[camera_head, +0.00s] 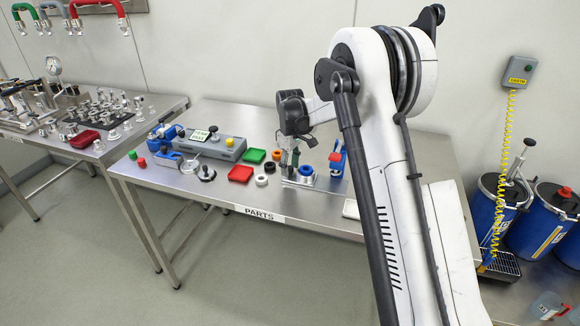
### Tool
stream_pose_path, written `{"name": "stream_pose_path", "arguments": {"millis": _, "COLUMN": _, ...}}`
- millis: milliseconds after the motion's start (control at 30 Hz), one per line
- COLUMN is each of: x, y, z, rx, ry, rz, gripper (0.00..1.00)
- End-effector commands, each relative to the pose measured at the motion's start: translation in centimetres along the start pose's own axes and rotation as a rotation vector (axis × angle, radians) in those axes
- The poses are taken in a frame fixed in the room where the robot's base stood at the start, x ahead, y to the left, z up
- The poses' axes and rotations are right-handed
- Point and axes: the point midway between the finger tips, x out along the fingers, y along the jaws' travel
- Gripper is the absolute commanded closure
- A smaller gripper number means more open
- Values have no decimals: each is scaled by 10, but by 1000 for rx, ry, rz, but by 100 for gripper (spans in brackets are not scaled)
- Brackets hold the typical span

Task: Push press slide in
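My gripper (289,158) points down over the right half of the steel parts table (215,110). It is at a small fixture with a metal base plate (318,184) and a blue ring (306,170). A blue upright piece (337,158) with an orange part stands just right of the ring. This looks like the press and its slide, but I cannot tell how far in the slide is. The fingers are small and dark here; their opening and any contact are unclear. My arm hides the table's right part.
A second table (70,150) with metal parts is at left. Blue drums (492,210) stand at right.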

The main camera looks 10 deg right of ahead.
Motion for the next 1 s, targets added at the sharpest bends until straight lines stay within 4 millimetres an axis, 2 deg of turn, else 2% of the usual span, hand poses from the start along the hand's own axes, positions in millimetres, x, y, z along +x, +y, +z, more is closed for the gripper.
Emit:
{"name": "stream_pose_path", "arguments": {"millis": 33, "x": 0, "y": 0, "z": 0, "rx": 0, "ry": 0, "rz": 0, "gripper": 65}}
{"name": "stream_pose_path", "arguments": {"millis": 300, "x": 0, "y": 0, "z": 0, "rx": 0, "ry": 0, "rz": 0, "gripper": 100}}
{"name": "stream_pose_path", "arguments": {"millis": 600, "x": 0, "y": 1, "z": 2, "rx": 0, "ry": 0, "rz": 0, "gripper": 100}}
{"name": "stream_pose_path", "arguments": {"millis": 867, "x": 1, "y": 9, "z": 32, "rx": 2, "ry": 0, "rz": 0, "gripper": 100}}
{"name": "stream_pose_path", "arguments": {"millis": 1000, "x": -1, "y": 9, "z": 34, "rx": 0, "ry": 0, "rz": 0, "gripper": 100}}
